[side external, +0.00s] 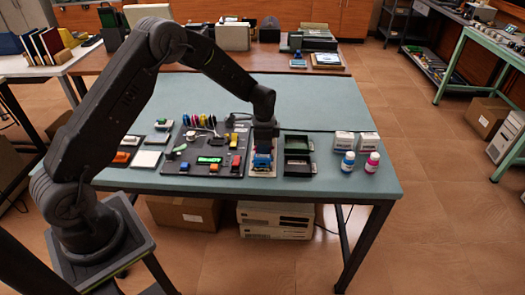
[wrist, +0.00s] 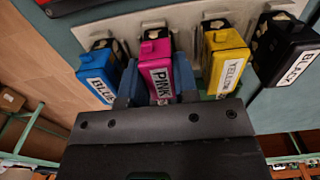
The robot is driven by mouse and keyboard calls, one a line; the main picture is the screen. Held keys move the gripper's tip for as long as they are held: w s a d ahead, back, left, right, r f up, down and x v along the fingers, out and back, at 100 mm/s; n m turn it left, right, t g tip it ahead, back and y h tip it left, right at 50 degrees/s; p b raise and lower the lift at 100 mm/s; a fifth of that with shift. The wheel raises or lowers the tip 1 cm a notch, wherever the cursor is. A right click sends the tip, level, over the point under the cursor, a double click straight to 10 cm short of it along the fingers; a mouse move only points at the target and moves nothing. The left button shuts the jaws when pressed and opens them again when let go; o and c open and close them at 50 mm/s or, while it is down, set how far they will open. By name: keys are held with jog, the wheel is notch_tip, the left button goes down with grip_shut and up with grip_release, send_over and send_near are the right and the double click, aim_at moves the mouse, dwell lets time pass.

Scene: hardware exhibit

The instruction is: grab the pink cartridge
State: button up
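The pink cartridge (wrist: 157,65), with a white label reading PINK, stands in a row on a pale holder (wrist: 193,35) in the wrist view. The blue cartridge (wrist: 98,70) is to its left. The yellow cartridge (wrist: 226,58) and black cartridge (wrist: 288,50) are to its right. My gripper (wrist: 160,88) has one finger on each side of the pink cartridge; whether the fingers press on it is unclear. In the side view my gripper (side external: 264,135) points down over the cartridge row, where the pink cartridge is hidden.
A dark board (side external: 207,158) with small parts lies left of the row. A black open tray (side external: 297,160) is just right. The table's back part is clear.

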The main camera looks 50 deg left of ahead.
jog(key=c, duration=0.3)
jog(key=shift+r, duration=3.3)
jog(key=shift+o, duration=1.4)
jog(key=shift+c, duration=1.4)
